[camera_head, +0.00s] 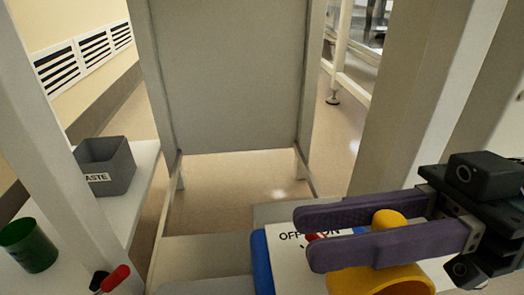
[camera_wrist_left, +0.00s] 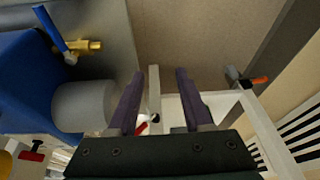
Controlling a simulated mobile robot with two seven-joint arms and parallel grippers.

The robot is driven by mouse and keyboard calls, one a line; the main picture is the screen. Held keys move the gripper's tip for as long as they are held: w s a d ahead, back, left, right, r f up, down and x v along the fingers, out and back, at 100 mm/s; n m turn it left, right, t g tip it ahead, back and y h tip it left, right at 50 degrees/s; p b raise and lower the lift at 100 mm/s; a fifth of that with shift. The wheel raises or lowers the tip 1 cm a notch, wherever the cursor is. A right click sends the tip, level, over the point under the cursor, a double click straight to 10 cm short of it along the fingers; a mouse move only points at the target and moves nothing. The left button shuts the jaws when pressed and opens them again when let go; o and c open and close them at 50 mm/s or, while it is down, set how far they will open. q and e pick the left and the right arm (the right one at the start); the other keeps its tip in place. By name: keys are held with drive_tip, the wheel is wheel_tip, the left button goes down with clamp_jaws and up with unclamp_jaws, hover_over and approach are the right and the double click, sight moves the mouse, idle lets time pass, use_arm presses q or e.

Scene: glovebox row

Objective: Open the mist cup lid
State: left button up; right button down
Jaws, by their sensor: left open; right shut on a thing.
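A yellow cup-shaped part (camera_head: 350,279), which looks like the mist cup lid, is at the lower right of the head view. It has a rounded yellow knob (camera_head: 390,218) on top. My right gripper (camera_head: 305,236) has its purple fingers shut on this knob, one on each side. Whether the lid is raised or seated is unclear; its lower part is cut off by the frame. My left gripper (camera_wrist_left: 160,73) shows only in the left wrist view, with its purple fingers apart and nothing between them.
A blue unit (camera_head: 262,264) with a white OFF/ON panel (camera_head: 284,254) lies beside the lid. In the left wrist view a grey cylinder (camera_wrist_left: 84,107) and brass valve (camera_wrist_left: 88,46) are left of the fingers. A grey waste bin (camera_head: 105,165) and green cup (camera_head: 28,245) stand at left.

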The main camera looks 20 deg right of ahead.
drive_tip(key=s+r+n+p, duration=0.1)
drive_tip(key=p, duration=0.2)
drive_tip(key=shift+a, duration=0.1)
drive_tip(key=shift+s+a+n+p, duration=0.15)
drive_tip(key=shift+s+n+p, duration=0.25)
drive_tip(key=shift+n+p, duration=0.15)
drive_tip(key=shift+f, duration=0.15)
drive_tip(key=c, duration=0.7)
unclamp_jaws()
drive_tip(key=shift+s+d, duration=0.1)
drive_tip(key=shift+d, duration=0.25)
drive_tip(key=p+v, duration=0.2)
drive_tip(key=v, duration=0.7)
drive_tip(key=shift+s+d, duration=0.1)
drive_tip(key=shift+d, duration=0.05)
